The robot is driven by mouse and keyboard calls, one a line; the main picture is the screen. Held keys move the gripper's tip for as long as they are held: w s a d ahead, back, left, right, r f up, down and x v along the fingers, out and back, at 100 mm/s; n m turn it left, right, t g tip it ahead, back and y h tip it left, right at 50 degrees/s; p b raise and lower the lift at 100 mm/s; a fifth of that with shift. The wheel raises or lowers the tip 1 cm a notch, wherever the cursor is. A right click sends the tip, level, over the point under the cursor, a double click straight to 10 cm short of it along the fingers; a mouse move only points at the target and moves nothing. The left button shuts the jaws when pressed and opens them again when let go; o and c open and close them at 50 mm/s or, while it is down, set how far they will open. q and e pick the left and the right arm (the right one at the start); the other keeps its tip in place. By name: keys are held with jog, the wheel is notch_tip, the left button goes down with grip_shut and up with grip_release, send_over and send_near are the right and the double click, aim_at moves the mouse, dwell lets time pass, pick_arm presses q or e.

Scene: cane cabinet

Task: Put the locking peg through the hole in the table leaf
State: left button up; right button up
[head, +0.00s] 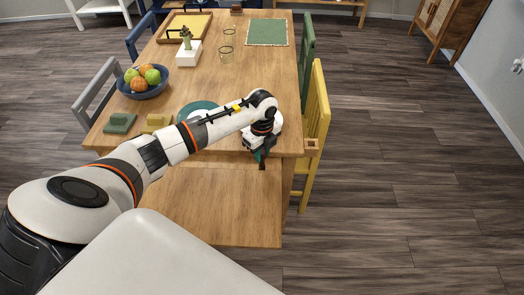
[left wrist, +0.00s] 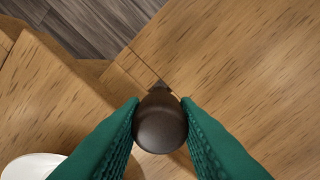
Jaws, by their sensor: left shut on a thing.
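My left gripper (head: 262,160) is over the near end of the wooden table, by the table leaf (head: 215,205), a lower wooden panel in front of the tabletop. In the left wrist view, its green ribbed fingers (left wrist: 160,122) are shut on the dark brown rounded head of the locking peg (left wrist: 160,130). My right gripper is not in view.
The leaf's near part is clear.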

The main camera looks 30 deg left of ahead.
aim_at(262, 166)
pick_arm(q)
jog(key=shift+f+b, duration=1.7)
jog(key=shift+f, duration=0.9)
jog(key=o, duration=1)
notch_tip(262, 166, up, 12)
jog(key=shift+s+f, duration=0.1)
